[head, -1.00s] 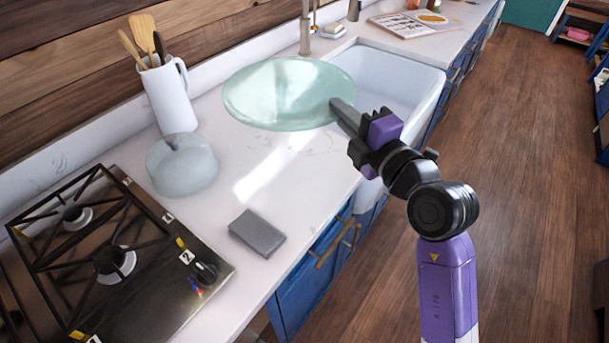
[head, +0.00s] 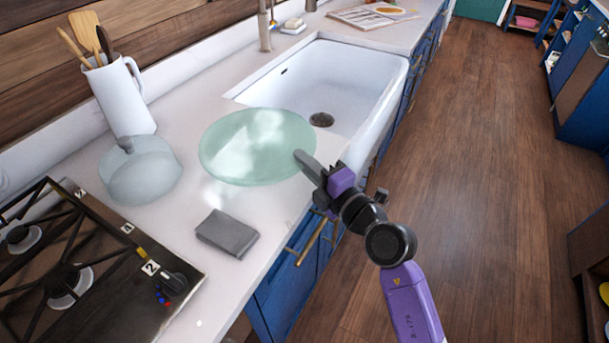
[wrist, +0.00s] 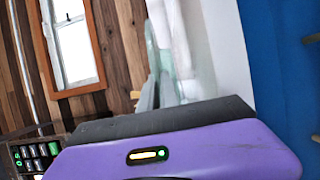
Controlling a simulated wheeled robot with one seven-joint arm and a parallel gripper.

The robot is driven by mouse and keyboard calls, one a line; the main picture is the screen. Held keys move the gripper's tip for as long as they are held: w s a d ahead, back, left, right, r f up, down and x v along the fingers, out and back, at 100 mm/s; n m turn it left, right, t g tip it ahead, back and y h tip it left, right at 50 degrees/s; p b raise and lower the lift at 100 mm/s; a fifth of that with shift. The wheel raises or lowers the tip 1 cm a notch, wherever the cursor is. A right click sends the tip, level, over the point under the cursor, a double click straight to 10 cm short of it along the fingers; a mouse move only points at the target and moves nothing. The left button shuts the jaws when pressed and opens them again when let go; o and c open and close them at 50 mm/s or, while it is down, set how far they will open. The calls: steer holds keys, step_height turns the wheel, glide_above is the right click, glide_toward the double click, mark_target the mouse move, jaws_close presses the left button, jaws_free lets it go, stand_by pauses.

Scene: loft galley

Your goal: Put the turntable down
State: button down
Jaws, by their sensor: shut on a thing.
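The turntable (head: 257,150) is a round, pale green glass disc in the head view. It is close to level, over the counter between the glass dome and the sink. My gripper (head: 308,163) is shut on its right rim. In the wrist view the disc shows edge-on as a pale green strip (wrist: 161,60) beyond my gripper. I cannot tell whether its underside touches the counter.
A glass dome (head: 141,178) and a grey folded cloth (head: 227,233) lie close to the disc. The white sink (head: 322,85) is behind it, the stove (head: 85,265) at the lower left. A white utensil jug (head: 118,98) stands by the wall.

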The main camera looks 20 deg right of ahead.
mark_target(305, 181)
steer(key=shift+f+b, duration=0.45)
steer(key=shift+f, duration=1.15)
steer(key=c, duration=1.9)
jaws_free()
steer(key=shift+f, duration=0.1)
steer(key=v, duration=1.2)
